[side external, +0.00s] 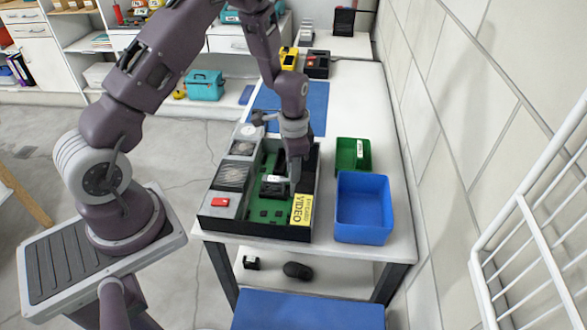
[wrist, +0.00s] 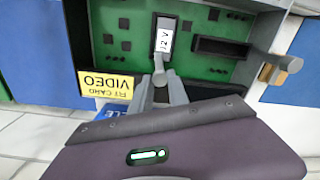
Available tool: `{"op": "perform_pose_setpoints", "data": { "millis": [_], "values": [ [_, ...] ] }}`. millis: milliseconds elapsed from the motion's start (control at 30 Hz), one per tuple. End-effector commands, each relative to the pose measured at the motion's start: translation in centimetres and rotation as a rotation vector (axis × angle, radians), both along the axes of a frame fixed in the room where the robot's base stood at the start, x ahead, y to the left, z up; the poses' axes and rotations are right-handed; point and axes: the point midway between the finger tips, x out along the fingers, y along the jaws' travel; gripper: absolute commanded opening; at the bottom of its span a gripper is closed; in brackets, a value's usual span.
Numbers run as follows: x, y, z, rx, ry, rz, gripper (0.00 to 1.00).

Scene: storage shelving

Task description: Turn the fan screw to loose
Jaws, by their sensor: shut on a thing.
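An open black equipment case (side external: 255,231) stands on the white table, with a green circuit board (side external: 263,207) inside. My gripper (side external: 276,181) reaches down into the case over the board. In the wrist view my gripper (wrist: 161,88) is shut on a small grey rounded piece (wrist: 159,74), beside a grey block labelled 12 V (wrist: 165,38). I cannot tell whether this piece is the fan screw. Fan-like grilles (side external: 232,177) line the left side of the case. The exact contact is too small to see in the side view.
A blue bin (side external: 362,232) and a green bin (side external: 354,154) are to the right. A blue mat (side external: 312,98) lies behind. A tiled wall borders the right.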

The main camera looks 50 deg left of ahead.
Motion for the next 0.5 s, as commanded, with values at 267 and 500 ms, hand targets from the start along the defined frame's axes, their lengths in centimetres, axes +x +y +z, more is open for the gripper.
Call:
{"op": "perform_pose_setpoints", "data": {
  "millis": [267,500],
  "values": [
    [0.02,0.02,0.05,0.0,0.0,0.258,0.0],
    [0.04,0.06,0.06,0.0,0.0,0.488,0.0]
  ]
}}
